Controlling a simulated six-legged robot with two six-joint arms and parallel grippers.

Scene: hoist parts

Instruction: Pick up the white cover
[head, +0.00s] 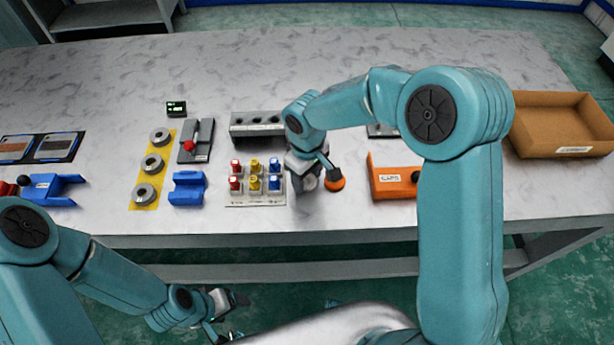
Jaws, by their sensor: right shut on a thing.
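My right gripper (312,182) is low over the table's front middle, just right of the plate of colored pegs. It is shut on a small part, mostly hidden by the wrist. A dark piece with an orange round end (335,181) shows at its right side. I cannot tell if this is the held part. I cannot make out a white cover with certainty; the pale surfaces here blend with the gripper body. My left gripper (229,314) is in front of the table, below its edge, with fingers apart and nothing seen between them.
The peg plate (240,199) is close on the left, a grey block with holes (247,126) behind. An orange box (390,182) is to the right. Blue cradle (187,188), yellow strip with rings (147,192) and cardboard tray (560,146) stand farther out. The table's back is clear.

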